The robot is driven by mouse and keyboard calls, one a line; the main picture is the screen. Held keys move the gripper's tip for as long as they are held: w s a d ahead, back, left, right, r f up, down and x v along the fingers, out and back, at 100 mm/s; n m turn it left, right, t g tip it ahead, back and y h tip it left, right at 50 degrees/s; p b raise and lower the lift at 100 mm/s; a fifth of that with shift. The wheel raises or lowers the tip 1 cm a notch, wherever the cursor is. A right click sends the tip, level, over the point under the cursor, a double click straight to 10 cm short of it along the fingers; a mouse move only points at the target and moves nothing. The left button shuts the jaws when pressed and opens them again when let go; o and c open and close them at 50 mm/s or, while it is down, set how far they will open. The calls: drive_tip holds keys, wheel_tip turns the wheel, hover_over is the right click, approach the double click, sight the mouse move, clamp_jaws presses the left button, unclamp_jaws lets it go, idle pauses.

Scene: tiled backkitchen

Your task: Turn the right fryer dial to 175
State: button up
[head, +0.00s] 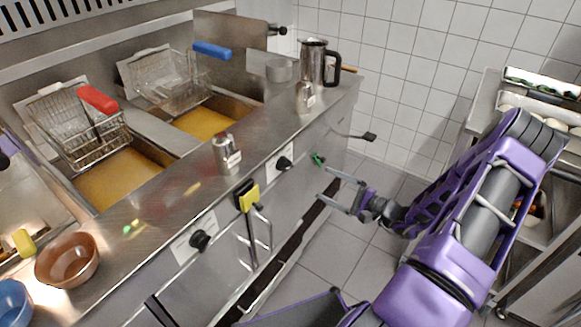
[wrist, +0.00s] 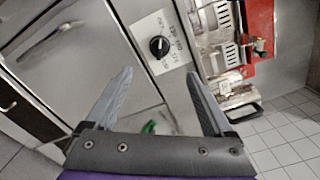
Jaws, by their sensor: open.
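The right fryer dial (head: 284,163) is a black knob on a white plate on the steel fryer front. A black dial (wrist: 159,46) on a white marked plate shows in the wrist view, beyond my fingertips; its numbers are too small to read. The left fryer dial (head: 200,240) sits further left on the front. My gripper (head: 330,184) is open and empty, to the right of the right dial and apart from it. In the wrist view my gripper's two fingers (wrist: 158,75) are spread wide, with nothing between the tips.
A green handle (head: 318,159) sticks out right of the right dial. A yellow-topped item (head: 247,196) hangs between the dials. Fryer baskets with a red (head: 97,99) and a blue handle (head: 211,50) rest above the oil. A shelf unit (head: 486,92) stands right; floor between is free.

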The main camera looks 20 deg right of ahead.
sight(290, 167)
drive_tip(key=x, duration=1.3)
drive_tip(key=shift+w+a, duration=0.15)
drive_tip(key=shift+c, duration=0.4)
drive_tip(key=c, duration=1.3)
